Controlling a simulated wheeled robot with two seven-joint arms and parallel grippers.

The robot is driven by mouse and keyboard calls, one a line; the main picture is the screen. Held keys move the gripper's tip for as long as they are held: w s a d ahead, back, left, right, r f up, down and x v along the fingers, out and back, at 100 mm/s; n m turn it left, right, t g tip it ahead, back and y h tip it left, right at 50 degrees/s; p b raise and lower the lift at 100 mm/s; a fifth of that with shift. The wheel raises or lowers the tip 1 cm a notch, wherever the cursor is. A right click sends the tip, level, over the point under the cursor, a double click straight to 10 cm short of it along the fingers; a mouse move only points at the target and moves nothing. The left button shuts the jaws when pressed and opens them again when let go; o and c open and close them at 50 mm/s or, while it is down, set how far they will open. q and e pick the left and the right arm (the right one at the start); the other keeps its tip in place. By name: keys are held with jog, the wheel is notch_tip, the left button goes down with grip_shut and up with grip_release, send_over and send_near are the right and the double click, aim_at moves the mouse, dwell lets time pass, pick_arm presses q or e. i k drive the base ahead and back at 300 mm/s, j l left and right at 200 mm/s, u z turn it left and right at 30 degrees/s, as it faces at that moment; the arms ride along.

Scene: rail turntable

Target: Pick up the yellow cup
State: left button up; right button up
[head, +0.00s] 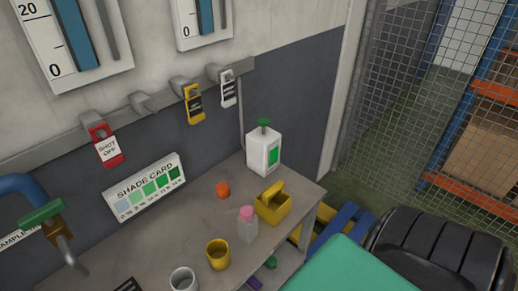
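The yellow cup (217,256) stands upright on the grey bench (195,233), near its front edge, with its open mouth facing up. It stands free, with nothing touching it that I can see. A light grey cup (183,280) is to its front left, partly cut off by the bottom of the picture. A small clear bottle with a pink cap (247,222) is to its right. Neither of my grippers shows in the head view.
A shade card (146,188) leans at the wall. A green-handled tap (48,220) is at left. A teal surface (350,268) lies beyond the bench's right end.

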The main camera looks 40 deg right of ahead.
aim_at(218, 254)
jog(key=z, duration=0.85)
jog(key=k+l+u, duration=0.1)
jog(key=l, duration=0.45)
